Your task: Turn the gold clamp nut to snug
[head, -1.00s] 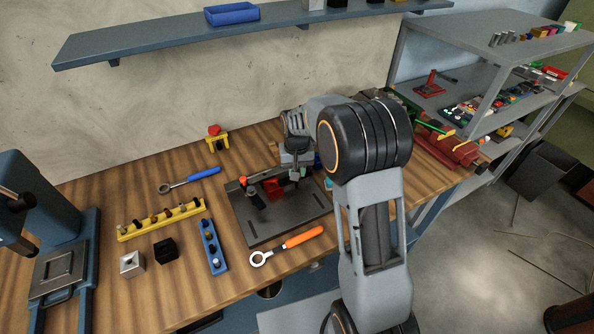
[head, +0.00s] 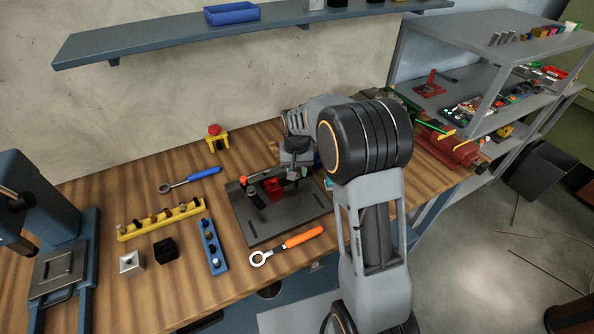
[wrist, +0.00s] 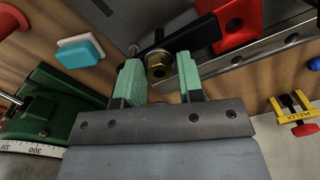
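The gold clamp nut (wrist: 158,66) shows in the wrist view at the end of a dark bar, beside a red clamp part (wrist: 238,22). My gripper (wrist: 160,66) is open, with one green-padded finger on each side of the nut. A gap shows between the nut and each pad; I cannot tell how deep the nut sits between them. In the head view my gripper (head: 293,172) is over the dark fixture plate (head: 262,226), near the red clamp part (head: 273,187). The nut cannot be made out there.
An orange-handled wrench (head: 300,238) lies in front of the plate and a blue-handled one (head: 204,173) behind left. A yellow puller (head: 217,140) stands at the back. In the wrist view a blue block (wrist: 80,50) and a green tool (wrist: 55,108) are left of the fingers.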

